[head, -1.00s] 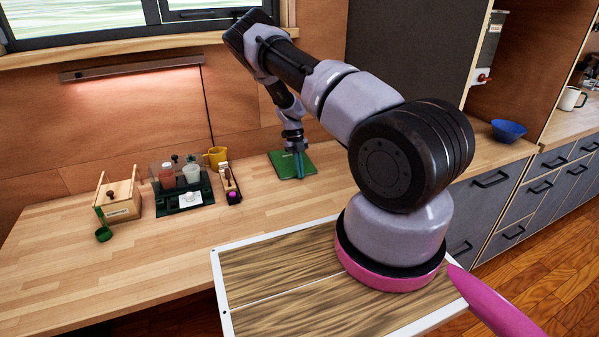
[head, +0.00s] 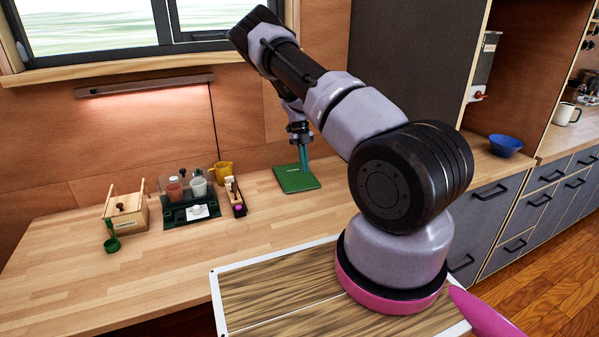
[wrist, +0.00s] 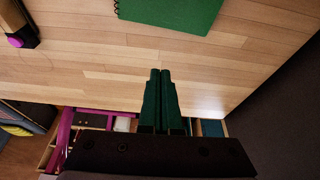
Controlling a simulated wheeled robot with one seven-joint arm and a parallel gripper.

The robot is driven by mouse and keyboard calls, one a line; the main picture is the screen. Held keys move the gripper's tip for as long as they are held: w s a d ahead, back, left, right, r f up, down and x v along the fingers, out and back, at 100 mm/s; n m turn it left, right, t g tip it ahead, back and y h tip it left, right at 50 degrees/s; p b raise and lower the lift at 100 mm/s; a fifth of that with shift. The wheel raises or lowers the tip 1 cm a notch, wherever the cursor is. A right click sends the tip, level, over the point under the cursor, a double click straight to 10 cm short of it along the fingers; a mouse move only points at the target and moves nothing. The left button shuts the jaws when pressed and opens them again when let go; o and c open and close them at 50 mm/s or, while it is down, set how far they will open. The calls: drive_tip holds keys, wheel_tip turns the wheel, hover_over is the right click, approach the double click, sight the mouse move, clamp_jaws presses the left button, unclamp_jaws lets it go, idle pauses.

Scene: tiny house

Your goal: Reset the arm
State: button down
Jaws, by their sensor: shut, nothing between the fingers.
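My gripper (head: 304,158) hangs fingers-down over the wooden counter (head: 90,260) in the head view, in front of or above the green notebook (head: 296,180). In the wrist view my gripper (wrist: 160,75) shows its two dark green fingers pressed together with nothing between them. The notebook (wrist: 170,12) lies flat on the counter beyond the fingertips there, apart from them in the picture. My arm reaches up from its base and bends down to the gripper.
Left of the notebook stand a wooden box (head: 127,212), a dark tray (head: 178,214) with cups, a yellow mug (head: 223,172) and a narrow caddy (head: 236,198). A green scoop (head: 112,243) sits by the box. A blue bowl (head: 505,145) is at right. The front counter is clear.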

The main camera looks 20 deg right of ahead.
drive_tip(key=s+a+r+n+t+y, duration=0.1)
drive_tip(key=a+r+n, duration=0.15)
drive_tip(key=r, duration=0.65)
drive_tip(key=s+a+r+n+t+y, duration=0.15)
drive_tip(key=r+n, duration=0.25)
drive_tip(key=r, duration=0.5)
drive_tip(key=s+a+r+n+t+y, duration=0.1)
drive_tip(key=s+a+r+n+t, duration=0.1)
drive_tip(key=s+r+n, duration=0.5)
drive_tip(key=s+a+r+n+t, duration=0.2)
drive_tip(key=s+r+n, duration=0.2)
drive_tip(key=r, duration=0.7)
drive_tip(key=s+a+r+n+t, duration=0.2)
drive_tip(key=s+r+n, duration=0.2)
drive_tip(key=s, duration=0.5)
drive_tip(key=s+a+r+n+t+h, duration=0.1)
drive_tip(key=s+r+n, duration=0.3)
drive_tip(key=s+n, duration=0.5)
drive_tip(key=shift+s+a+t, duration=0.75)
drive_tip(key=shift+a, duration=0.05)
drive_tip(key=shift+n, duration=0.25)
